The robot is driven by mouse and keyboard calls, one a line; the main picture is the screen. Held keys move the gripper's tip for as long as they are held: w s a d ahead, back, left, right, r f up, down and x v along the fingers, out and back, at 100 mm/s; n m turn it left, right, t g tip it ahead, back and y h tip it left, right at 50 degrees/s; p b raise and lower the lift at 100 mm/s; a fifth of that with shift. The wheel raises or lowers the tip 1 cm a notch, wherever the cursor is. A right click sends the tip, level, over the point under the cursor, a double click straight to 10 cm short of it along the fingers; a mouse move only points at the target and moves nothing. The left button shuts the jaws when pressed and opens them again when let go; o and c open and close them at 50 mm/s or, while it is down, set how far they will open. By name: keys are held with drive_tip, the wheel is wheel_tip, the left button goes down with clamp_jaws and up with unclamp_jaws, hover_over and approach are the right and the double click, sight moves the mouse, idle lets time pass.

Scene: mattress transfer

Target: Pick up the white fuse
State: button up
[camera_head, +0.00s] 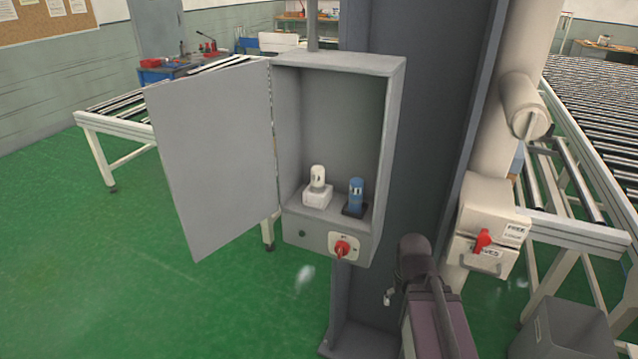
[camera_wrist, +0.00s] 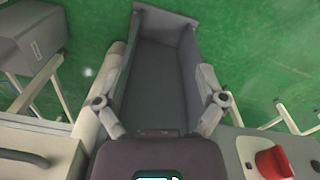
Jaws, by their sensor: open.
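The white fuse (camera_head: 318,178) stands upright on a white base on the floor of an open grey cabinet (camera_head: 396,80) in the head view. A blue fuse (camera_head: 356,193) stands upright on a dark base to its right. Neither fuse shows in the wrist view. My gripper (camera_wrist: 160,60) is open and empty in the wrist view, pointing down past the grey column toward the green floor. In the head view my arm is below and right of the cabinet, apart from the fuses; the gripper's fingertips cannot be made out there.
The cabinet door (camera_head: 215,155) hangs open to the left. A red rotary switch (camera_head: 342,248) is on the cabinet's lower front. A dark column (camera_head: 425,140) stands behind. White boxes with a red lever (camera_head: 482,240) and a grey bin (camera_head: 565,330) are to the right.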

drive_tip(key=w+a+r+m+t+h+p, duration=0.1)
drive_tip(key=w+a+r+p, duration=0.2)
drive_tip(key=a+r, duration=0.1)
drive_tip(key=w+a+r+m+t+h+p, duration=0.1)
drive_tip(key=w+a+r+t+h+p, duration=0.1)
drive_tip(key=w+a+r+p, duration=0.2)
drive_tip(key=w+a+r+m+t+h+p, duration=0.1)
drive_tip(key=w+a+r+h+p, duration=0.1)
drive_tip(key=w+a+r+p, duration=0.2)
drive_tip(key=shift+w+a+r+m+t, duration=0.1)
drive_tip(key=shift+a+r+m+t, duration=0.15)
drive_tip(key=shift+r, duration=0.45)
drive_tip(key=shift+a+r+m+t, duration=0.15)
drive_tip(key=shift+a+r, duration=0.05)
drive_tip(key=shift+r, duration=0.5)
drive_tip(key=m+t+h+p, duration=0.1)
drive_tip(key=m+t+p, duration=0.1)
drive_tip(key=t+p, duration=0.45)
approach(314, 174)
drive_tip(key=r, duration=0.1)
drive_tip(key=shift+s+a+r+g, duration=0.1)
drive_tip(key=shift+s+a+g, duration=0.25)
drive_tip(key=shift+s+a, duration=0.05)
drive_tip(key=shift+w, duration=0.1)
